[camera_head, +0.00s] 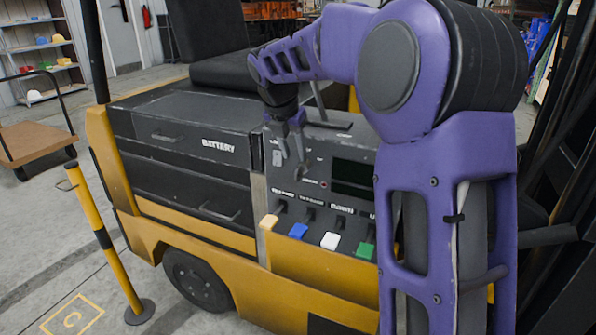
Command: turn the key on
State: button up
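The control panel (318,160) is a dark sloped face on the side of a yellow and black forklift. My gripper (293,158) reaches down to the upper left part of this panel. Its two fingers point downward and look apart, with a narrow gap between them. I cannot make out the key clearly. A small dark shape lies by the tip of the right finger, but it is too small to tell if it is the key or if a finger touches it. Nothing is clearly held.
Yellow (269,222), blue (298,231), white (330,241) and green (365,250) levers stick out below the panel. A dark screen (352,178) is right of my gripper. A black seat (222,72) rises behind. A yellow post (103,243) stands at left.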

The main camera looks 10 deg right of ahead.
aim_at(298, 168)
jog(key=x, duration=0.6)
jog(key=shift+f+b, duration=0.2)
jog(key=shift+b, duration=0.15)
jog(key=shift+c, duration=0.2)
grip_shut()
